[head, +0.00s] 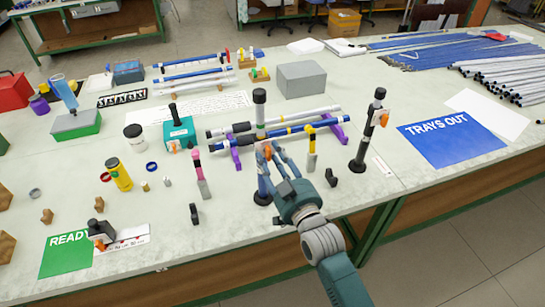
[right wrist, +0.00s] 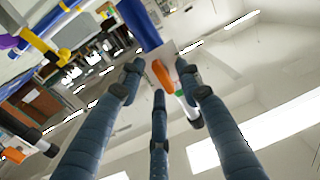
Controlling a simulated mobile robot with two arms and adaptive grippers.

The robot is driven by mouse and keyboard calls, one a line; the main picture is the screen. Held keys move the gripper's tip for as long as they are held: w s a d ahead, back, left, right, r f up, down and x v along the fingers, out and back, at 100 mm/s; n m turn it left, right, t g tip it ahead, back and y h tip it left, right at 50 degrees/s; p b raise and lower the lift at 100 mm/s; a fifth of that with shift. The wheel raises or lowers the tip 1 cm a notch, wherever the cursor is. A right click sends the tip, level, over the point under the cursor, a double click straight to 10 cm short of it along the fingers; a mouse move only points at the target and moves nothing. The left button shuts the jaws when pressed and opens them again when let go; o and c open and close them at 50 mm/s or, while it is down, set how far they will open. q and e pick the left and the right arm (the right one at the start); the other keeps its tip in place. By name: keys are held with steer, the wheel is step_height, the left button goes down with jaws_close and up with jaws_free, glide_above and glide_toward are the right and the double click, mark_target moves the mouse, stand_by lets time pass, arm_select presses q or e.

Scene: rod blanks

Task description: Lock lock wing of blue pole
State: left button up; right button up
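The blue pole (head: 263,185) stands upright on a round black base near the middle of the bench, with a grey upper part and black cap. Its orange lock wing (head: 267,151) shows by my right fingertips. In the right wrist view, the blue tube (right wrist: 138,25) and orange wing (right wrist: 162,76) appear beyond and between the fingertips. My right gripper (head: 270,154) is at the pole's middle; in the wrist view its three fingers (right wrist: 160,85) are spread, with no clear grip on the wing. Contact cannot be told. My left gripper is out of view.
A black stand (head: 362,145) with an orange wing rises to the right. Blue and white rods lie on purple supports (head: 236,158) behind the pole. A pink-topped tool (head: 201,178) and a yellow one (head: 312,152) stand nearby. The bench front right is mostly clear.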

steer(key=v, duration=1.2)
stand_by(0.3)
